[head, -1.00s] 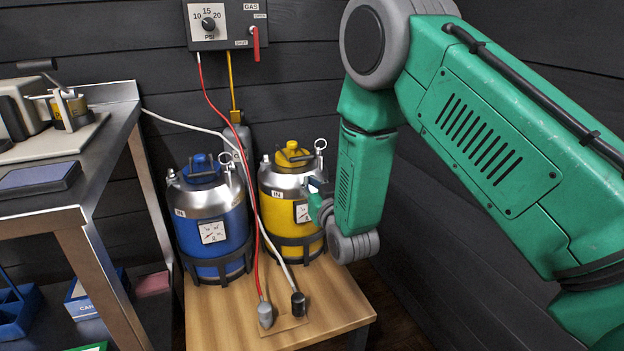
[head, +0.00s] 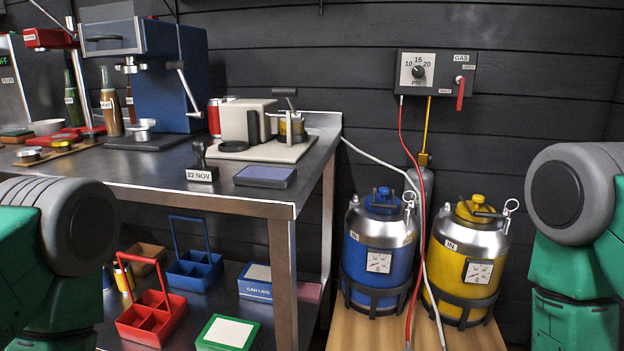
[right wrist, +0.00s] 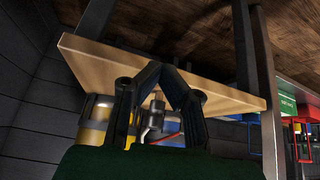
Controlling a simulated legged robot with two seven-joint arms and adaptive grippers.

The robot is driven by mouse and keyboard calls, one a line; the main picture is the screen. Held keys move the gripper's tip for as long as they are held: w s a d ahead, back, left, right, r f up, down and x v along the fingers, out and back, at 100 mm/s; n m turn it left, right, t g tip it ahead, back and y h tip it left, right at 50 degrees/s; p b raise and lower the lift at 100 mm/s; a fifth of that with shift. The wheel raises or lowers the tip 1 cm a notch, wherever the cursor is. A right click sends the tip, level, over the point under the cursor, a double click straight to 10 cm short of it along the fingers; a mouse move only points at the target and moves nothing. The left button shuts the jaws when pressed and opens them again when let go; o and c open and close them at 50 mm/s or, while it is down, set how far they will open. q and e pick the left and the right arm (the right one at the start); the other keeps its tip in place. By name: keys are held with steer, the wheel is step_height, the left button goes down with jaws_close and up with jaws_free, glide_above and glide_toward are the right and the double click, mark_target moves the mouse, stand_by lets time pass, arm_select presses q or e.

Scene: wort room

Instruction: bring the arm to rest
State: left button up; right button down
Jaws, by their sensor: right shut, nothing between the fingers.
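My right arm (head: 575,235) shows at the right edge of the head view, with its gripper out of that view. In the right wrist view my right gripper (right wrist: 164,70) is shut and empty, its dark fingers meeting at the tips. That view looks upside down, with the wooden stand (right wrist: 225,91) behind the fingers and parts of the kegs below it. My left arm (head: 75,240) shows at the left edge of the head view; its gripper is not in view.
A blue keg (head: 380,250) and a yellow keg (head: 466,255) stand on the wooden stand (head: 370,335). Hoses run from the gas panel (head: 436,80). A steel bench (head: 240,202) stands left, with a red caddy (head: 152,318) among things on its lower shelf.

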steer(key=s+a+f+n+g, duration=0.1)
steer(key=s+f+g, duration=0.15)
steer(key=s, duration=0.65)
steer(key=s+a+f+g, duration=0.1)
steer(key=s+g, duration=0.3)
steer(key=s, duration=0.4)
step_height(320, 180, up, 12)
steer(key=p, duration=1.2)
steer(key=shift+s+a+r+y, duration=0.15)
steer(key=shift+r+y, duration=0.05)
steer(key=shift+y, duration=0.1)
